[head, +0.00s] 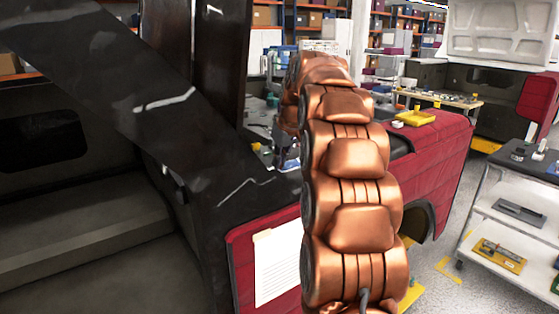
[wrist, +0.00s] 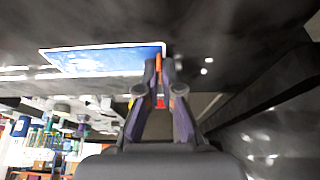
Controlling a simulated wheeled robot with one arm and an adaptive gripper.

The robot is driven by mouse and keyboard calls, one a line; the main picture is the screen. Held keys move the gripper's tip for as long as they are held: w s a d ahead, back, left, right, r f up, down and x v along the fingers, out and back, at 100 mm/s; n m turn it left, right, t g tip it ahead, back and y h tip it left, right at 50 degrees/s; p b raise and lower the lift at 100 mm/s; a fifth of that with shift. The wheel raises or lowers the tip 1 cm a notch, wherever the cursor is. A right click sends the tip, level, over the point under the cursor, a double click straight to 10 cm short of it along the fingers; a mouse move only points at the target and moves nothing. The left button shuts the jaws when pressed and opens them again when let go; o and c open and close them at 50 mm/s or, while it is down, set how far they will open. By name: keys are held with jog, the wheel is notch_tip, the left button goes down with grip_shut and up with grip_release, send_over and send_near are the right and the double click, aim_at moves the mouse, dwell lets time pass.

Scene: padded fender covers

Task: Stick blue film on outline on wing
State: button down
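In the wrist view the blue film (wrist: 105,61) is a flat, slanted sheet with white along its edges. It lies against or just in front of a dark, glossy surface (wrist: 230,35). I cannot tell whether the white is the outline or the film's own border. My gripper (wrist: 158,62) has its fingertips close together at the film's right edge and appears shut on it. In the head view my copper arm hides the gripper and film. The wing's red quilted cover (head: 437,160) shows right of the arm.
A white sheet (head: 278,265) hangs on red padding left of my arm. A yellow tray (head: 416,118) rests on the cover. A white cart (head: 510,215) with tools stands at the right. A dark slanting beam (head: 130,90) crosses the left. Grey floor shows between vehicle and cart.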

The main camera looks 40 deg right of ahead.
jog(key=c, duration=1.2)
grip_release()
jog(key=shift+c, duration=0.2)
jog(key=shift+o, duration=0.3)
jog(key=o, duration=0.3)
jog(key=shift+o, duration=0.2)
jog(key=shift+r, duration=0.2)
jog(key=shift+r+p, duration=1.65)
jog(key=shift+r, duration=1.75)
